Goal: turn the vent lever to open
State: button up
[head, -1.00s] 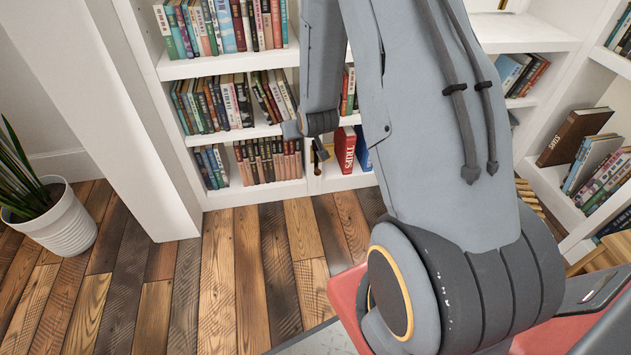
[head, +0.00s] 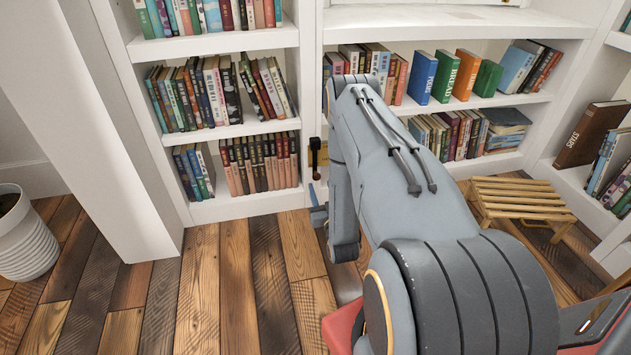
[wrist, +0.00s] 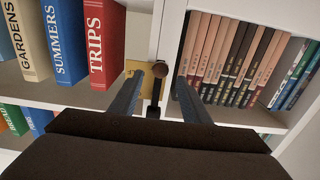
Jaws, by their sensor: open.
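The vent lever (head: 315,154) is a dark handle beside a yellow plate (head: 323,153), on the white upright between two bookcase bays. In the head view it looks about upright. My gripper (head: 319,214) is at the end of my arm, just below the lever in that picture and partly hidden by my arm. The dark lower part of the lever shows between the fingers. I cannot tell whether either finger touches it.
A red book marked TRIPS (wrist: 104,40) stands near the yellow plate. A slatted wooden stool (head: 520,198) is at the right, and a white plant pot (head: 25,240) at the left. The plank floor (head: 230,280) between is bare.

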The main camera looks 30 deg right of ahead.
aim_at(318, 177)
jog(key=b+x, duration=0.3)
jog(key=x, duration=0.4)
jog(key=shift+w+d, duration=0.1)
jog(key=shift+w, duration=0.1)
grip_shut()
